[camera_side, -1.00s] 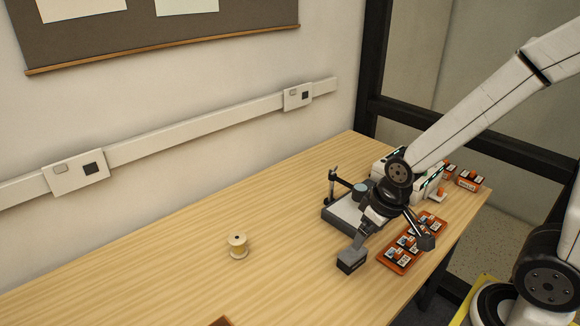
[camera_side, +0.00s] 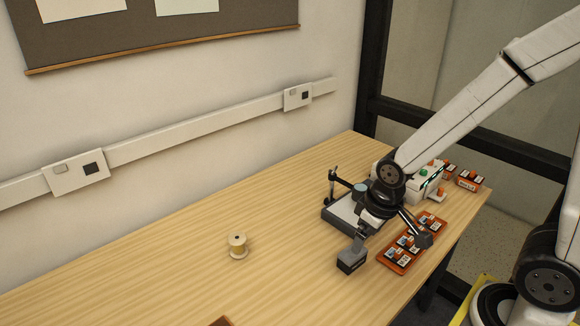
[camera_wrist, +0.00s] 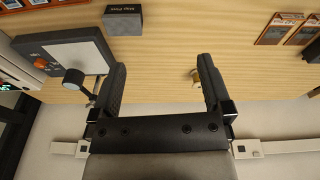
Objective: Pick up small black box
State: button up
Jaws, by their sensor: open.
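The small black box (camera_side: 351,262) sits on the wooden table near its front edge, left of an orange tray. In the wrist view the box (camera_wrist: 123,20) is at the top, past the fingertips and nearer the left finger's side, with pale lettering on one face. My gripper (camera_side: 392,242) is open and empty, its fingers spread wide. In the side view one finger overlaps the top of the box; I cannot tell whether it touches. In the wrist view the gap between the fingertips (camera_wrist: 164,62) shows bare table, with a spool partly hidden behind the right finger.
A grey-based stand (camera_side: 338,213) is close behind the gripper. The orange tray (camera_side: 383,262) of small items lies to the right, with a white device (camera_side: 425,185) behind. The wooden spool (camera_side: 238,246) stands left. Table between spool and box is clear.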

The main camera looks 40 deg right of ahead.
jog(key=f+n+g, duration=0.1)
jog(key=f+n, duration=0.1)
jog(key=n+g+h, duration=0.3)
jog(key=n+h, duration=0.9)
jog(key=n, duration=0.1)
send_near(343, 262)
jog(key=d, duration=0.1)
jog(key=s+d+f, duration=0.1)
jog(key=d, duration=0.1)
jog(key=s+d, duration=0.1)
jog(key=shift+d+f, duration=0.15)
jog(key=shift+d, duration=0.1)
jog(key=shift+w+a+f+n+t+h, duration=0.2)
jog(key=shift+w+f+n+t+h, duration=0.25)
jog(key=shift+f+n+t+h, duration=0.25)
jog(key=shift+r, duration=0.15)
jog(key=shift+d, duration=0.15)
jog(key=shift+x, duration=3.8)
